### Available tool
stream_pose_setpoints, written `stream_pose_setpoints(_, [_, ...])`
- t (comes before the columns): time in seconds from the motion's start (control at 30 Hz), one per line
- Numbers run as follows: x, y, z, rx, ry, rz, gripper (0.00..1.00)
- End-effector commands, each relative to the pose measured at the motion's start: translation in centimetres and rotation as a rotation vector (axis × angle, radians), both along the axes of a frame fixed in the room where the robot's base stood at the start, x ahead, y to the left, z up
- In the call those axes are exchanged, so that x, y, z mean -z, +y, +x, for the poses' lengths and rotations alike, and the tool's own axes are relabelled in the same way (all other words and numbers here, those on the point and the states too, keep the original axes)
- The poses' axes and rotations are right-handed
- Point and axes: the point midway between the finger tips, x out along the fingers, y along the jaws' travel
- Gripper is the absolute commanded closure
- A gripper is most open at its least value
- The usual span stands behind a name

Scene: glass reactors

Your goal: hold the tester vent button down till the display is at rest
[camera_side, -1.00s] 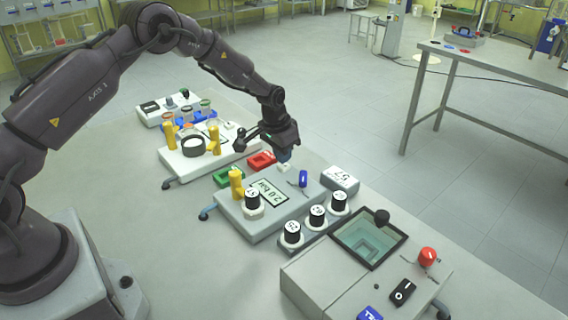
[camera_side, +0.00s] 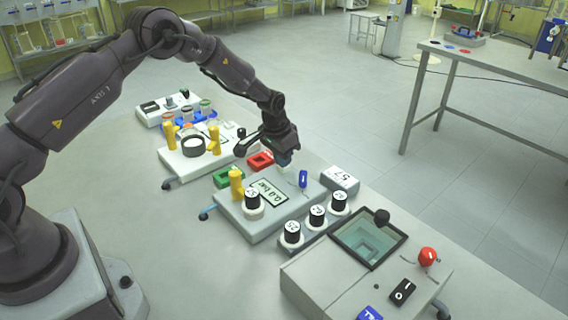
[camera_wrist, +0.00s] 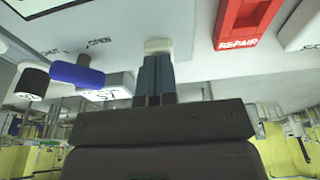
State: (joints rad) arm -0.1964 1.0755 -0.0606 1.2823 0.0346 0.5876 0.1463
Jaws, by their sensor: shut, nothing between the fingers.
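The tester (camera_side: 252,222) is a grey box in the middle of the side view. Its display (camera_side: 268,192) faces up and looks upside down; it seems to read 0.0 bar. My gripper (camera_side: 285,163) is shut and empty, pointing down at the tester's far edge. In the wrist view the closed blue-grey fingertips (camera_wrist: 156,60) meet a small pale button (camera_wrist: 157,45), and they look in contact with it. The button is mostly hidden by the fingers in the side view.
A blue lever (camera_side: 303,179) stands close beside my gripper, also seen in the wrist view (camera_wrist: 76,75). Black-capped bottles (camera_side: 317,214) stand in front, and a yellow valve (camera_side: 237,184) is at left.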

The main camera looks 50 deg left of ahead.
Motion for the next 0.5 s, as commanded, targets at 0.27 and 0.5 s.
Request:
stream_pose_setpoints(0.27, [-2.1, 0.0, 0.0, 0.000, -0.001, 0.000, 1.00])
stream_pose_setpoints(0.5, [-4.4, 0.0, 0.0, 0.000, -0.002, 0.000, 1.00])
